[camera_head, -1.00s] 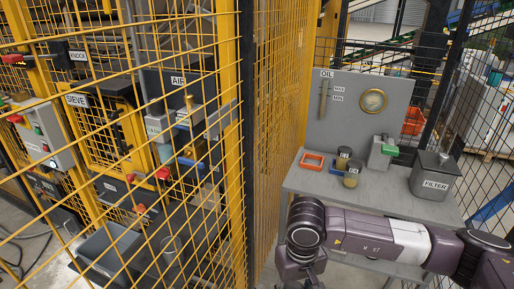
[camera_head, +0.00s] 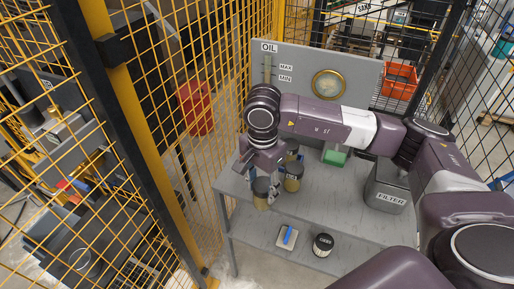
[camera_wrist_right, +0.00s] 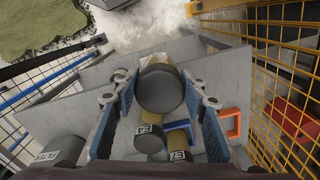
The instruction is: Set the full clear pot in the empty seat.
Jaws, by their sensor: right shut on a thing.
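My right gripper (camera_head: 262,193) is shut on a clear pot (camera_head: 261,195) with a dark lid and yellowish contents, beside the left part of the grey table (camera_head: 345,200). In the right wrist view the held pot (camera_wrist_right: 160,88) sits between the two blue-backed fingers. Two similar labelled pots, one nearer (camera_head: 293,178) and one behind (camera_head: 291,154), stand on the table close to it. An orange square seat (camera_wrist_right: 232,123) looks empty in the right wrist view; a blue seat (camera_wrist_right: 178,125) is partly hidden by pots. My left gripper is not in view.
A grey FILTER can (camera_head: 387,196) and a green-fronted block (camera_head: 335,157) stand further right. A lower shelf holds a black jar (camera_head: 323,244) and a small tray with a blue item (camera_head: 288,237). Yellow mesh fencing (camera_head: 205,120) is close on the left.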

